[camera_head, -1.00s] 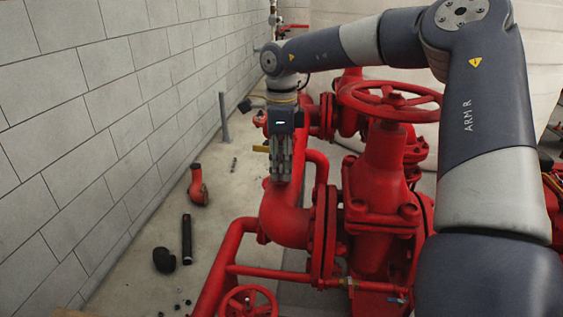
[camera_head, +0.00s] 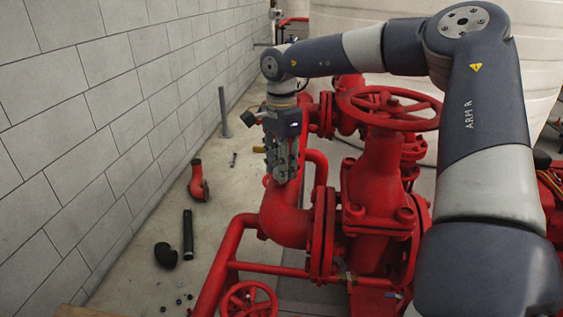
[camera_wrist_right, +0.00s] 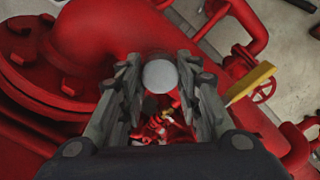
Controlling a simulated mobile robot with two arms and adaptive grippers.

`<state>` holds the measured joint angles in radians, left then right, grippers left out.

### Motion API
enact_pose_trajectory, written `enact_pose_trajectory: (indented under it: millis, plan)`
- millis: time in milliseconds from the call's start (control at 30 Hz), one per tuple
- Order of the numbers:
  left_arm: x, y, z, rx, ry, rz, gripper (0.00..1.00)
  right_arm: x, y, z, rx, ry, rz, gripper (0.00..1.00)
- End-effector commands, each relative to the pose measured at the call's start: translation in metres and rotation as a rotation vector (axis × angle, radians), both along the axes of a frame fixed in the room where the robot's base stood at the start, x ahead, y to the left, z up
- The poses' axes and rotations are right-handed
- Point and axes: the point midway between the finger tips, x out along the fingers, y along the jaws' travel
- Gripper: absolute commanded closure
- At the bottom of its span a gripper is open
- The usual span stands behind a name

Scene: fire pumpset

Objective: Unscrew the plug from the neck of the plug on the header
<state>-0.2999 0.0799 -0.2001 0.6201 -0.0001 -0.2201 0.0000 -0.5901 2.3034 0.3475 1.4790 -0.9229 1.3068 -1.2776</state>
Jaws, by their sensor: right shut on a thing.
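The header is the thick red pipe with an elbow (camera_head: 285,215), left of the big gate valve; it fills the left of the right wrist view (camera_wrist_right: 95,40). My right gripper (camera_head: 283,176) points down at the top of this elbow. In the right wrist view its fingers (camera_wrist_right: 158,62) are closed around a small grey round piece, which looks like the plug (camera_wrist_right: 160,76). The plug's neck is hidden below it, and I cannot tell how far the plug is screwed in. The fingers hide the plug in the head view. My left gripper is not in view.
A red handwheel (camera_head: 388,106) stands close right of my right gripper. A yellow lever (camera_wrist_right: 251,83) lies beside the fingers. A block wall (camera_head: 90,130) runs along the left. Loose pipe pieces, including a black tube (camera_head: 188,234), lie on the floor between.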

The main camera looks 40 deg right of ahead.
Motion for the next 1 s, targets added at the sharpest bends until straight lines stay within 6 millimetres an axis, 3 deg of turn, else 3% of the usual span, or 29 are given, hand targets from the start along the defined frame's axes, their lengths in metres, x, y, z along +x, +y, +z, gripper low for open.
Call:
enact_pose_trajectory:
  millis: [367, 733, 1000]
  plan:
    - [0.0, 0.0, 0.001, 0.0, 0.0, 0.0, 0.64, 0.0, 0.0, 0.0, -0.001, 0.001, 0.04, 0.97]
    - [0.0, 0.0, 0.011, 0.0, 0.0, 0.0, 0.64, 0.0, 0.0, 0.0, 0.0, 0.002, 0.394, 0.97]
    - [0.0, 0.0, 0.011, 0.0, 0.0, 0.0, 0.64, 0.0, 0.0, 0.0, -0.001, 0.001, 0.435, 0.97]
